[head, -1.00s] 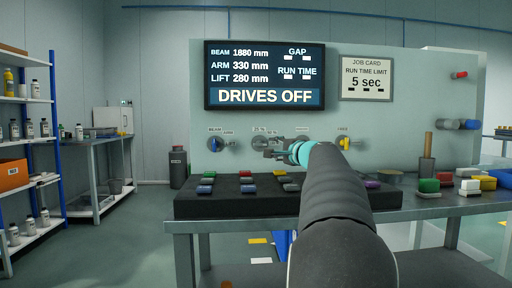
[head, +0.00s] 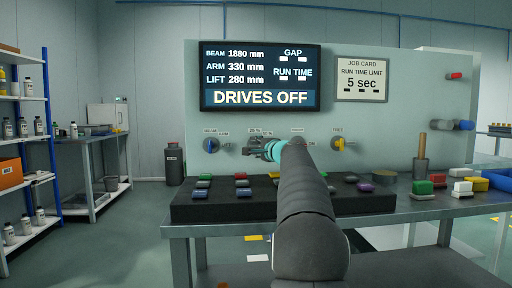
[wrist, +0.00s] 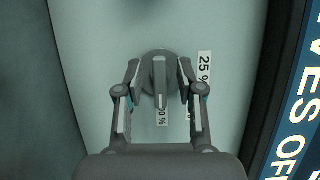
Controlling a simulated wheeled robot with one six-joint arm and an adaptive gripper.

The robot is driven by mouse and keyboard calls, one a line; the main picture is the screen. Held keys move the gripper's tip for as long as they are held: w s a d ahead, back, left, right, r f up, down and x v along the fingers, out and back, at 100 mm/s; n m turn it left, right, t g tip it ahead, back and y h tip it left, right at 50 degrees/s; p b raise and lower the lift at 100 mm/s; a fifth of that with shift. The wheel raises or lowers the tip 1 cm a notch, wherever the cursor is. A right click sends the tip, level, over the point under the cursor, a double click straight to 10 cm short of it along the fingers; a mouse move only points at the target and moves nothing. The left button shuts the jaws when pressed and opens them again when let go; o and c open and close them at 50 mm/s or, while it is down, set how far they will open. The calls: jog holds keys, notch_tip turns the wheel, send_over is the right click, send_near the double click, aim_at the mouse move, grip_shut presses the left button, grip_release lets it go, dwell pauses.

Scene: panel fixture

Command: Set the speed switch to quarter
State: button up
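The speed switch (wrist: 160,82) is a round grey knob with a raised bar, seen in the wrist view. The bar lies along the picture's vertical. A "25 %" label (wrist: 204,68) is right of the knob, and another label (wrist: 163,117), partly hidden, ends in "0 %" below it. My gripper (wrist: 159,72) is open, one finger on each side of the bar, with visible gaps. I cannot tell how far the fingertips are from the panel. In the head view my gripper (head: 256,149) hides most of the switch under the percent labels (head: 260,133).
A blue switch (head: 211,145) is left of the gripper and a yellow switch (head: 340,144) is to the right. A display (head: 261,77) above reads DRIVES OFF. Below, a black tray (head: 260,207) holds coloured blocks. A pestle-like wooden handle (head: 422,145) stands at the right.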

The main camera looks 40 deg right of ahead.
grip_shut()
jog(key=shift+n, duration=0.4)
jog(key=n+g+p, duration=0.1)
jog(key=n+p, duration=0.1)
jog(key=n, duration=0.1)
jog(key=shift+r+g, duration=0.15)
jog(key=shift+g, duration=0.25)
jog(key=n+g+h+p, duration=0.1)
jog(key=n+p, duration=0.1)
jog(key=n, duration=0.1)
jog(key=shift+n+g+p, duration=0.3)
jog(key=shift+g, duration=0.1)
jog(key=n+g+h+p, duration=0.1)
jog(key=n+p, duration=0.1)
jog(key=n, duration=0.1)
jog(key=shift+h, duration=0.3)
jog(key=n+g+h+p, duration=0.1)
jog(key=n+p, duration=0.1)
jog(key=n, duration=0.1)
jog(key=shift+g+h, duration=0.3)
jog(key=shift+g, duration=0.1)
jog(key=shift+f+p, duration=0.25)
jog(key=shift+p, duration=0.05)
